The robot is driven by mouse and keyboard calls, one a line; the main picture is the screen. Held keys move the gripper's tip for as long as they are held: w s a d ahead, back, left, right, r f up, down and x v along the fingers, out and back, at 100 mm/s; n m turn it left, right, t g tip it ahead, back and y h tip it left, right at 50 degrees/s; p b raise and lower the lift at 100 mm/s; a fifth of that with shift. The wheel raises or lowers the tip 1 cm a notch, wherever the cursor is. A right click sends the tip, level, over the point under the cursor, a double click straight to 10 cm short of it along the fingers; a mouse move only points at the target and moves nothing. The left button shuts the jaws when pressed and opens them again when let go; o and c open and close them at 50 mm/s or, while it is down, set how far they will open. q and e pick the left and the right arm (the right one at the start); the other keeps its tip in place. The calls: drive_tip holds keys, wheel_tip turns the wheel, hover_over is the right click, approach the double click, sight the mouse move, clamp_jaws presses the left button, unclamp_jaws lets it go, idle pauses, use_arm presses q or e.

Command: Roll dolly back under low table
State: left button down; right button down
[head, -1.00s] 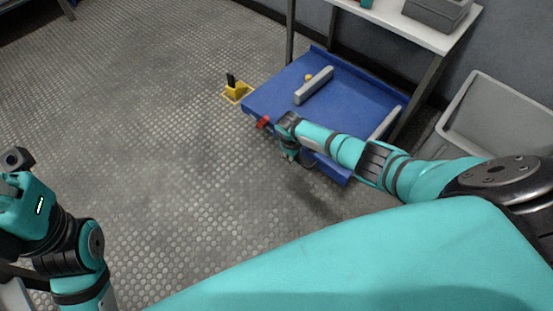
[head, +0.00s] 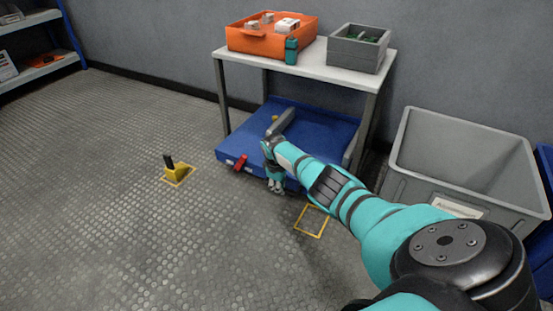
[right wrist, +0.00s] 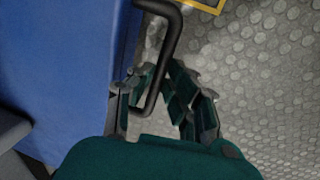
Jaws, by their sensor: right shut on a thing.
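The blue dolly (head: 315,135) is on the floor at the low table (head: 325,66), mostly between its legs, with its front edge sticking out. It has grey bars on top and a red lever (head: 240,163) at the front. My right gripper (head: 276,185) is low at the dolly's front edge. In the right wrist view, the fingers (right wrist: 165,110) are closed around a black bar handle (right wrist: 168,40) beside the dolly's blue side (right wrist: 60,70). My right arm hides part of the dolly's front right. My left gripper is out of view.
A yellow chock (head: 176,173) with a black grip stands in a yellow floor outline, left of the dolly. An empty yellow outline (head: 312,220) lies in front. A grey bin (head: 460,150) stands to the right. An orange tray (head: 270,43) and grey crate (head: 355,55) sit on the table.

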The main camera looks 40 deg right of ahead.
drive_tip(key=shift+d+r, duration=0.15)
drive_tip(key=shift+d, duration=0.1)
drive_tip(key=shift+w, duration=0.1)
drive_tip(key=c, duration=1.3)
unclamp_jaws()
drive_tip(key=shift+d, duration=0.1)
drive_tip(key=shift+c, duration=0.2)
wheel_tip(320, 180, up, 12)
drive_tip(key=a, duration=0.2)
drive_tip(key=shift+s+a+f, duration=0.2)
drive_tip(key=shift+s, duration=0.2)
